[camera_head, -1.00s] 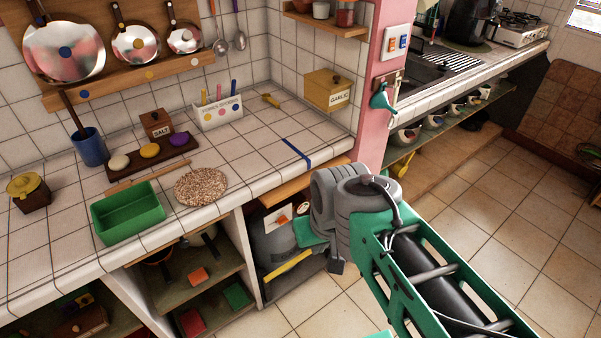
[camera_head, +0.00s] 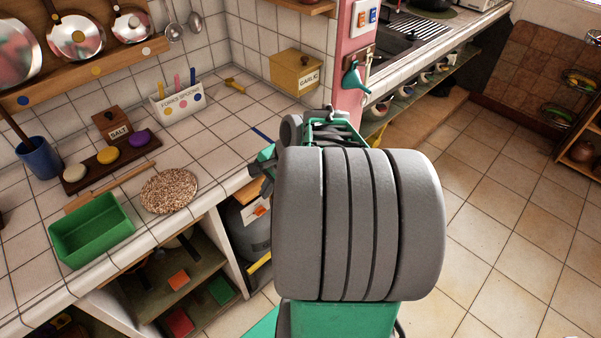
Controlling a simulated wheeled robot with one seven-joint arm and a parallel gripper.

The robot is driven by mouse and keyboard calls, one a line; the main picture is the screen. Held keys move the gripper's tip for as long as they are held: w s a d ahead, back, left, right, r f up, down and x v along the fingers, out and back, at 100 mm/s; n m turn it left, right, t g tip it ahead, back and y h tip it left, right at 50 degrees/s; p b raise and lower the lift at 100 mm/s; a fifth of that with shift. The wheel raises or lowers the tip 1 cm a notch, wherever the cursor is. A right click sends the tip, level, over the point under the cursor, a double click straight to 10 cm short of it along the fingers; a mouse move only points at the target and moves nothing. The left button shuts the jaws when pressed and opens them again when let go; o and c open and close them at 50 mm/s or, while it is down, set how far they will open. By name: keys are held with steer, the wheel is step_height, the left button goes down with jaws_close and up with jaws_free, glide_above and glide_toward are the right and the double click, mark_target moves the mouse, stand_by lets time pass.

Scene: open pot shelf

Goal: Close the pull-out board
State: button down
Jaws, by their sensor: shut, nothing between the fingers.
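The pull-out board (camera_head: 236,194) is a wooden slab under the front edge of the tiled counter. Only a short strip of it shows, left of my arm; the rest is hidden, so I cannot tell how far out it stands. My gripper (camera_head: 259,178) is small and dark, partly hidden behind my large grey arm joint. It is shut and empty, close to the counter's front edge and the board. I cannot tell whether it touches the board.
The tiled counter (camera_head: 215,140) holds a green tray (camera_head: 92,230), a round speckled mat (camera_head: 168,191), a salt box (camera_head: 113,127) and a blue cup (camera_head: 38,158). Open shelves (camera_head: 185,278) lie below. The tiled floor (camera_head: 500,240) at right is clear.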

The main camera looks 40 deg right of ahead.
steer(key=s+d+f+m+t, duration=0.2)
steer(key=s+d+m+t, duration=0.15)
steer(key=d+m, duration=0.55)
steer(key=s+d+f+m+t, duration=0.2)
steer(key=s+d+m, duration=0.2)
steer(key=d+m, duration=0.45)
steer(key=w+r+p+x, duration=0.1)
steer(key=r+x, duration=0.1)
steer(key=x, duration=1)
steer(key=shift+w+f+g+h, duration=0.2)
steer(key=shift+w+g+h, duration=0.2)
steer(key=shift+w, duration=0.1)
steer(key=shift+d+m, duration=0.2)
steer(key=shift+m, duration=0.05)
